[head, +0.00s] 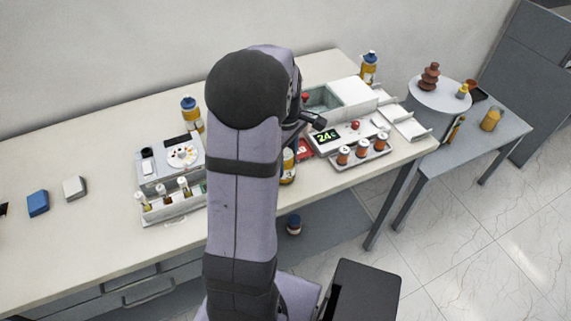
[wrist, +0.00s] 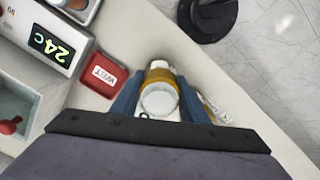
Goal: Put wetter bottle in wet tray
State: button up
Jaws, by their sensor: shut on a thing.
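My gripper (wrist: 160,100) has its blue fingers shut on the sides of an amber bottle (wrist: 158,76) with a white cap, seen from above in the wrist view. Just left of it is the red wet tray (wrist: 103,75), marked WET, and I see nothing in it. In the head view the tray (head: 304,150) shows partly beside my arm, and my gripper is mostly hidden. A second amber, labelled bottle (wrist: 213,109) is right of my right finger, partly covered. One amber bottle (head: 288,167) shows by my arm in the head view; I cannot tell which.
A device with a 24C display (wrist: 49,45) and a grey basin (wrist: 18,105) stand left of the tray. The table's front edge is close to the held bottle.

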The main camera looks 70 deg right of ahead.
notch_tip(320, 180, up, 9)
jog(key=b, duration=0.1)
jog(key=p, duration=0.3)
send_over(299, 152)
jog(key=shift+r, duration=0.35)
dwell(0.6)
jog(key=shift+f+p, duration=1.65)
jog(key=shift+f, duration=3.35)
jog(key=shift+f, duration=0.1)
